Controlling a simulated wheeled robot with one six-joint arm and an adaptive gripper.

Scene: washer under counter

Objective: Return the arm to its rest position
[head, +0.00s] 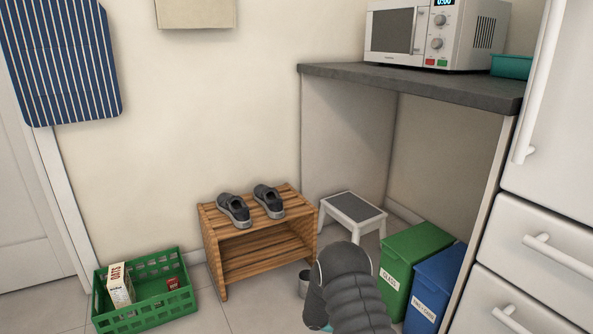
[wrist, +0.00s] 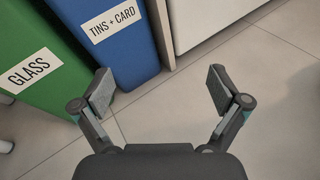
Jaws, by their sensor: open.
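My gripper (wrist: 160,92) shows in the wrist view with its two fingers spread wide and nothing between them. It hangs over the tiled floor, in front of the blue bin and the white drawer front. In the head view my dark grey arm rises at the bottom centre, in front of the green bin; the fingers are hidden there.
A green glass bin (head: 412,255) and a blue tins-and-card bin (head: 435,285) stand under the counter (head: 430,85), beside white drawers (head: 540,240). A step stool (head: 352,208), a wooden shoe rack (head: 258,235) and a green crate (head: 150,318) stand leftward. Floor shows between crate and rack.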

